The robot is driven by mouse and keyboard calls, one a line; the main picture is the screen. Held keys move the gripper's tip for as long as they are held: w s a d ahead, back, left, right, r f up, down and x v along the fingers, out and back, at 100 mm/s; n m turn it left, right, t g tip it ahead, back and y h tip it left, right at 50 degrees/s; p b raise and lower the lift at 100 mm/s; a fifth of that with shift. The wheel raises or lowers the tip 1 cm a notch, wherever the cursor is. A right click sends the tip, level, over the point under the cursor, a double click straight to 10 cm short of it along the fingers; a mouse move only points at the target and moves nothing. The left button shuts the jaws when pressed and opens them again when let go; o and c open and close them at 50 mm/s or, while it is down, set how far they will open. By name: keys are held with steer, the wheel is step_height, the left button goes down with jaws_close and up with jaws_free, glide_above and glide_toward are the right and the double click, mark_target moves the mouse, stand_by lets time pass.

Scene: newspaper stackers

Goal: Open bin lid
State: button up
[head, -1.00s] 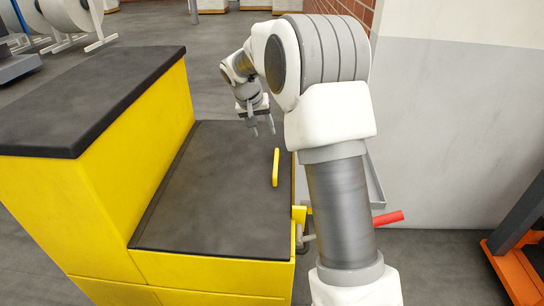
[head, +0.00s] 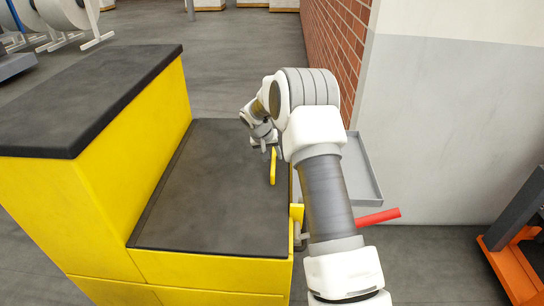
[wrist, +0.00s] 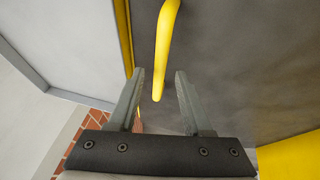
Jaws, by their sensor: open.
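The bin is yellow with a flat dark grey lid (head: 205,195), which lies shut. A yellow bar handle (head: 273,165) stands on the lid near its right edge. My gripper (head: 264,146) is over the far right part of the lid, at the handle's far end. In the wrist view my gripper (wrist: 160,74) is open, and the handle (wrist: 163,45) shows between its two grey fingers. I cannot tell whether either finger touches the handle. My arm hides part of the bin's right side.
A taller yellow block with a dark top (head: 85,95) adjoins the lid on the left. A grey tray (head: 363,170) and a red bar (head: 378,217) stick out at the right. A brick and grey wall (head: 450,130) stands beyond them. An orange-footed stand (head: 515,265) is at far right.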

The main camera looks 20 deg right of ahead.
steer(key=shift+w+d+f, duration=0.15)
steer(key=shift+d+f, duration=0.05)
steer(key=shift+f, duration=0.3)
jaws_close()
stand_by(1.2)
